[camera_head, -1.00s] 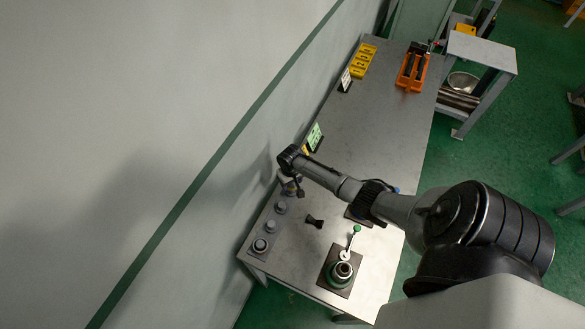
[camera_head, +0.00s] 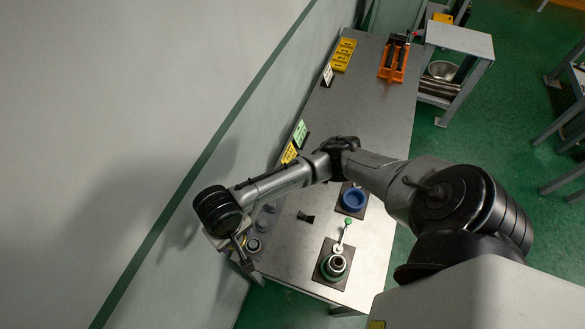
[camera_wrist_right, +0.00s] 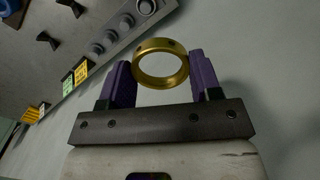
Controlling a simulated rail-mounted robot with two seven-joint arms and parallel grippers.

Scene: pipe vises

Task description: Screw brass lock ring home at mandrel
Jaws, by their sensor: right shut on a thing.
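The brass lock ring (camera_wrist_right: 161,82) is gold and sits between the purple fingers of my right gripper (camera_wrist_right: 159,70) in the right wrist view. The gripper is shut on it. In the head view my right gripper (camera_head: 243,256) hangs at the table's left front corner, near the wall; the ring cannot be made out there. A round green fixture with a grey top (camera_head: 334,266) stands on a dark plate to its right. It may be the mandrel, but I cannot tell. My left gripper is out of view.
Several grey round posts (camera_head: 263,225) line the wall side of the table (camera_head: 345,105). A blue ring fixture (camera_head: 353,199), a green-knobbed lever (camera_head: 347,222) and a black bow-shaped piece (camera_head: 306,217) stand nearby. An orange tool (camera_head: 393,63) lies far back.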

